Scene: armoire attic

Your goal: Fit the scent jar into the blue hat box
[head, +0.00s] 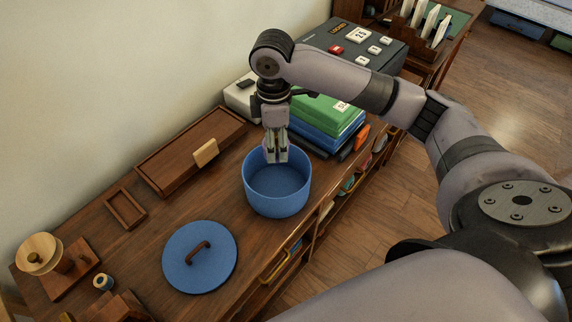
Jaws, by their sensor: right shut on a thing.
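The blue hat box (277,199) stands open on the wooden cabinet top, round and upright. Its blue lid (182,268) with a brown handle lies flat beside it, to the lower left. My right gripper (277,158) points down over the far part of the box opening, its fingertips around rim height. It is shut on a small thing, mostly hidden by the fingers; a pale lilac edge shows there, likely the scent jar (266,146). I cannot tell how deep it sits. My left gripper is out of view.
A wooden tray (170,160) with a light block (205,152) and a small wooden frame (125,208) lie to the left. Green and blue boxes (325,113) stand close behind the hat box. A spool stand (62,268) is at the lower left.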

